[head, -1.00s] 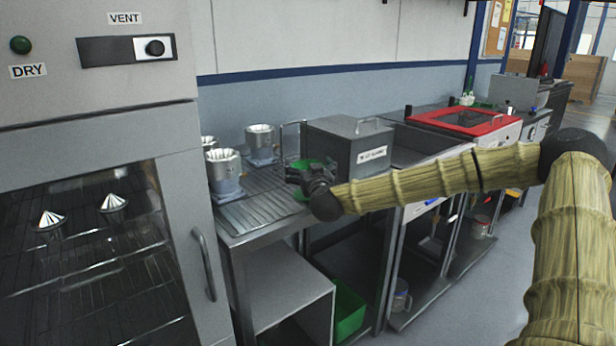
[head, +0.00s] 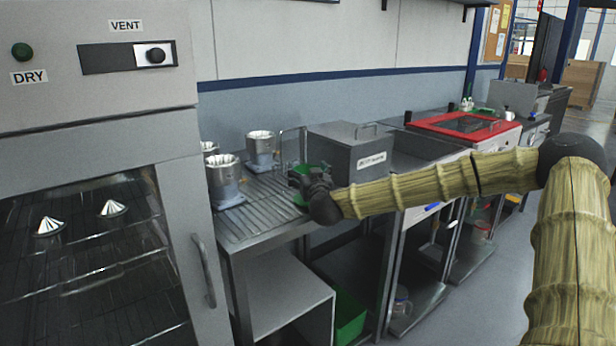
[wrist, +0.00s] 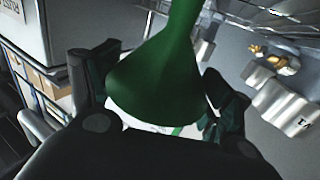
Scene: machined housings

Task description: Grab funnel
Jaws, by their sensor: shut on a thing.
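The green funnel (wrist: 160,80) fills the middle of the wrist view, with its wide end towards the camera and its narrow stem running to the top edge. My gripper (wrist: 158,98) is shut on it, with one dark finger on each side. In the head view, my gripper (head: 308,180) is over the ribbed metal counter, in front of the grey box. Green of the funnel (head: 300,198) shows beside the fingers there; the rest is hidden behind my gripper.
Metal housings (head: 225,180) stand on the ribbed counter (head: 255,215) to the left. A grey lidded box (head: 348,150) is close behind my gripper. A drying cabinet (head: 175,230) borders the left. A red-framed unit (head: 460,126) is farther right. A green bin (head: 350,315) sits below.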

